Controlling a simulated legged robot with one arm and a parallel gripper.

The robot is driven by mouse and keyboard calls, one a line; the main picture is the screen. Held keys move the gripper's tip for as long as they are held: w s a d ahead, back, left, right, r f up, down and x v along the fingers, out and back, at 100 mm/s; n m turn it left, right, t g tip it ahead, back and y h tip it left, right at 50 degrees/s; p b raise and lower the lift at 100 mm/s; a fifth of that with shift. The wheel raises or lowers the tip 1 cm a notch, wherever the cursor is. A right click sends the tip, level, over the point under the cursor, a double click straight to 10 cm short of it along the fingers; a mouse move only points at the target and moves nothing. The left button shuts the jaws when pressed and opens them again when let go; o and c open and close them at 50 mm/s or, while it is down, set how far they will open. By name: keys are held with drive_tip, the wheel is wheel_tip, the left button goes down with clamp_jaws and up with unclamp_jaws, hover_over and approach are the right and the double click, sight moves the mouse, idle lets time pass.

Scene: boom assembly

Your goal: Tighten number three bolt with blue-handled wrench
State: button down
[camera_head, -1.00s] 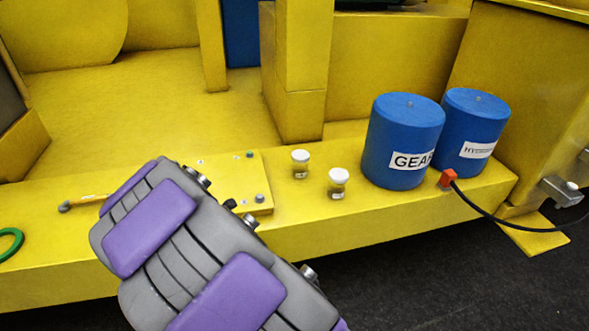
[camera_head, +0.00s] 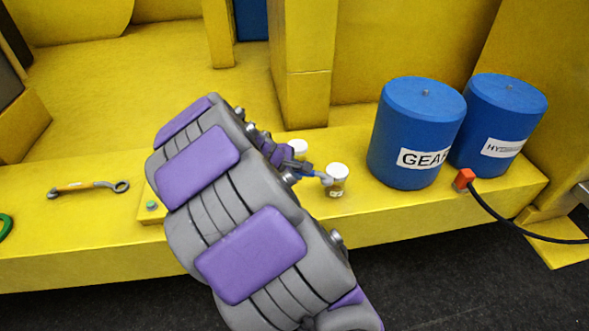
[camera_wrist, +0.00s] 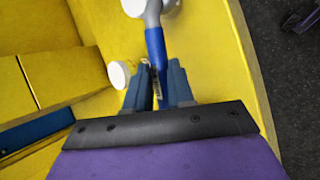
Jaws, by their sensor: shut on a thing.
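My gripper (camera_wrist: 158,64) is shut on the blue-handled wrench (camera_wrist: 155,45) in the wrist view. Its blue handle lies between the two fingers, and its grey head points away toward a white-capped jar. In the head view my gripper (camera_head: 301,168) shows past my arm, with the wrench's grey head (camera_head: 327,180) in front of the right jar; whether they touch is unclear. The yellow bolt plate (camera_head: 150,216) is mostly hidden behind my arm. One green-topped bolt (camera_head: 152,206) shows on it. I cannot tell which bolt is number three.
Two white-capped jars (camera_head: 339,178) (camera_head: 299,148) stand on the yellow beam (camera_head: 80,240). Blue GEAR (camera_head: 415,130) and hydraulic (camera_head: 498,120) canisters stand to their right, beside an orange connector (camera_head: 464,179) with a black cable. An orange-handled wrench (camera_head: 90,187) lies at left.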

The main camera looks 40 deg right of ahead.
drive_tip(key=shift+f+b, duration=1.8)
drive_tip(key=shift+f, duration=0.5)
drive_tip(key=shift+a, duration=0.2)
drive_tip(key=shift+a+r, duration=0.1)
drive_tip(key=shift+a, duration=0.15)
drive_tip(key=shift+s+d+p, duration=0.1)
drive_tip(key=shift+d+p, duration=0.2)
drive_tip(key=shift+d, duration=0.05)
drive_tip(key=shift+a, duration=0.25)
